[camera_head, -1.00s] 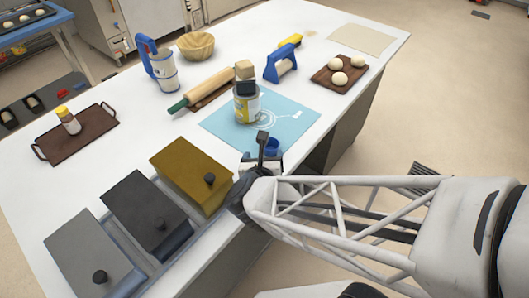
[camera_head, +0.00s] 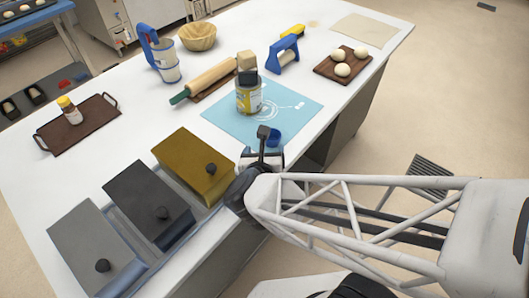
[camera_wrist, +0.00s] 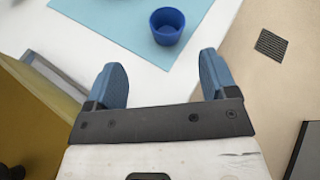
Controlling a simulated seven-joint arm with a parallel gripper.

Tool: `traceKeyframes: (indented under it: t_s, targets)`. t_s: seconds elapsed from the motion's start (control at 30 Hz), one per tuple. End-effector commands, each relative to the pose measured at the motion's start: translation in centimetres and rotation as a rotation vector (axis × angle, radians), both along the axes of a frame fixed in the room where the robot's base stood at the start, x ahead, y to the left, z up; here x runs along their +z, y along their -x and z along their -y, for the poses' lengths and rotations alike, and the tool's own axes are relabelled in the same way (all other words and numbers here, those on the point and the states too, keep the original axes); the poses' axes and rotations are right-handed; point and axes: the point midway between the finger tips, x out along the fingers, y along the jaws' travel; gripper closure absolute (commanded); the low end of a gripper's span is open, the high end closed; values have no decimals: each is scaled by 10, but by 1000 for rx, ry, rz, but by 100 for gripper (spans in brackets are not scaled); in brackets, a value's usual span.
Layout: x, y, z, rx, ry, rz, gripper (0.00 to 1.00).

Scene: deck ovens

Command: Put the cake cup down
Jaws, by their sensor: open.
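The cake cup (camera_wrist: 167,26) is a small blue cup. In the wrist view it stands upright near the corner of the light blue mat (camera_wrist: 120,15), open side up. In the head view the cup (camera_head: 274,137) shows just past my gripper, partly hidden by it. My gripper (camera_wrist: 160,82) is open, its two blue fingers apart with nothing between them. The cup is beyond the fingertips, apart from them.
A yellow-labelled can (camera_head: 249,98) stands on the mat. Lidded bins (camera_head: 192,165) line the near left edge. A rolling pin (camera_head: 208,79), a blue-handled tool (camera_head: 284,56) and a board of dough balls (camera_head: 343,66) lie farther back. The table's right edge is close to the cup.

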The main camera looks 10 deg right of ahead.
Motion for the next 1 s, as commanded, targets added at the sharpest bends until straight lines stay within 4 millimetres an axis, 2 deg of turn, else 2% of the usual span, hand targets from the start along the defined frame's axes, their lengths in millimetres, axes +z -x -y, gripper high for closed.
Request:
traceKeyframes:
  t_s: [0.33, 0.57, 0.77, 1.0]
  targets:
    - [4, -2, -1, 23, 17, -7, 21]
    - [25, -11, -7, 180, 142, -45, 21]
    - [59, -18, -13, 464, 401, -99, 21]
    - [97, -14, -10, 856, 808, -149, 21]
